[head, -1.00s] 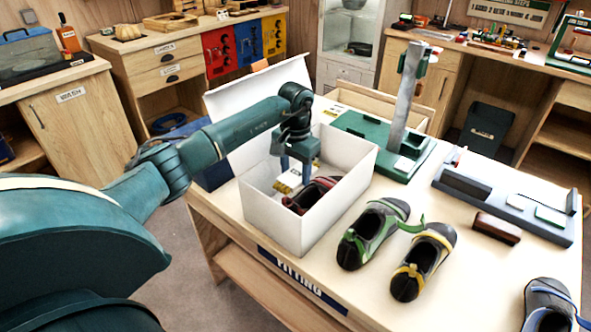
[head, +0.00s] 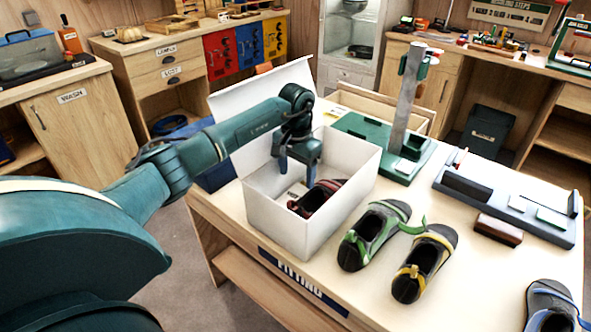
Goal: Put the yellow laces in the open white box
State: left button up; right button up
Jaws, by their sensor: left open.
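The open white box (head: 285,218) stands on the fitting table with its lid (head: 262,88) tipped up at the back. My left gripper (head: 297,170) is over the box, its fingers apart and pointing down into it, with nothing between them. A small pale card or packet (head: 296,191) lies inside the box, below the fingers and beside a red and black shoe (head: 320,197). It may be the yellow laces; little yellow shows on it now, and the shoe and box wall hide part of it. My right gripper is out of view.
A green-trimmed shoe (head: 373,236) and a yellow-trimmed shoe (head: 424,264) stand right of the box. A green stand with a grey post (head: 408,95) is behind them. A brown block (head: 498,229) and grey tray (head: 505,207) lie further right.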

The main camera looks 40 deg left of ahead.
pick_arm(q)
notch_tip(320, 180, up, 12)
jog(key=b, duration=0.1)
jog(key=shift+r, duration=0.25)
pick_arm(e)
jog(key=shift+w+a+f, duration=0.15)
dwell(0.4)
